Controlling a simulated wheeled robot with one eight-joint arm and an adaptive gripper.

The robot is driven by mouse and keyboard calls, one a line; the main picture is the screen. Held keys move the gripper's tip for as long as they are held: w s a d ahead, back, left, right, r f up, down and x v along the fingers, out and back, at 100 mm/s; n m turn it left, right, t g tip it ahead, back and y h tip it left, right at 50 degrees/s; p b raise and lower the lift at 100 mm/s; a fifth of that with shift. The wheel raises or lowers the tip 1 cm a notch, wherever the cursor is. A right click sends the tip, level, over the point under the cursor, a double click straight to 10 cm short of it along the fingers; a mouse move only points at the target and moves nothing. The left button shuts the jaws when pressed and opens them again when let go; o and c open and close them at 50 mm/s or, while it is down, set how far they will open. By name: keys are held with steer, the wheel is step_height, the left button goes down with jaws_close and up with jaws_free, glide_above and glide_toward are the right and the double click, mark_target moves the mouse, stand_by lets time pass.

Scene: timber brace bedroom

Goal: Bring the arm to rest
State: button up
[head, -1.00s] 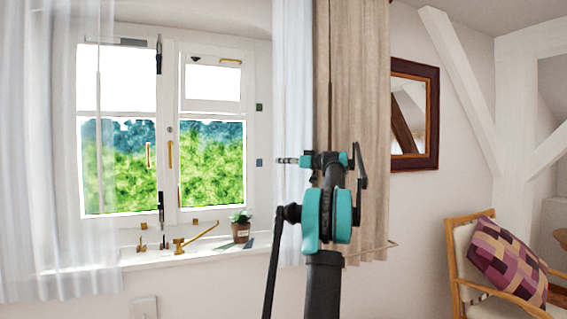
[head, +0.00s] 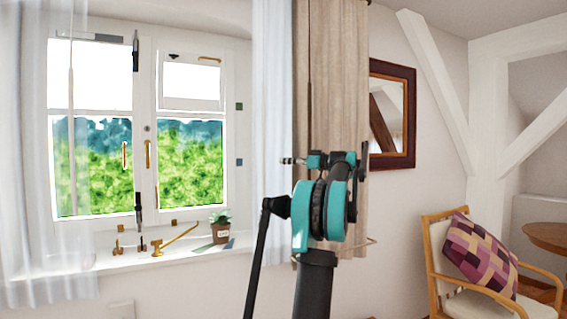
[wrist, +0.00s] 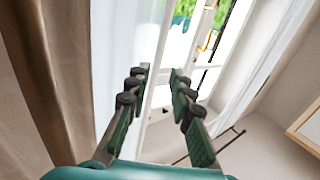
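My arm stands raised in front of the curtains in the head view, its teal and black links folded close together. My gripper (wrist: 158,88) shows in the wrist view with its two dark green fingers apart and nothing between them. In the wrist view the fingers point toward the window side, with the beige curtain (wrist: 65,80) to the left. In the head view the gripper's fingers are hidden or too small to tell.
A window (head: 147,150) with a sill (head: 100,262) is at left; a potted plant (head: 221,228) stands on the sill. A beige curtain (head: 325,80) hangs behind my arm. A framed mirror (head: 408,115), an armchair (head: 432,250) with a patterned cushion (head: 480,252) and a round table (head: 550,236) are at right.

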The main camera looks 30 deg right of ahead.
stand_by(0.4)
steer(key=s+a+f+m+g+h, duration=0.15)
steer(key=s+a+f+g, duration=0.25)
steer(key=a+f, duration=1.05)
steer(key=s+a+f+m+g+h, duration=0.15)
steer(key=s+a+f+g, duration=0.25)
steer(key=a+f, duration=1)
steer(key=s+a+f+m+g+h, duration=0.1)
steer(key=s+a+f, duration=0.4)
steer(key=s+f, duration=0.25)
steer(key=s+a+f+m+g+h, duration=0.1)
steer(key=s+a+f+h, duration=0.1)
steer(key=s+a+f, duration=0.45)
steer(key=s+d+f+m+g+h, duration=0.1)
steer(key=s+d+f+h, duration=0.1)
steer(key=s+f, duration=1.2)
steer(key=s+h, duration=0.1)
steer(key=s, duration=0.2)
steer(key=shift+s+h, duration=0.15)
steer(key=shift+h, duration=0.15)
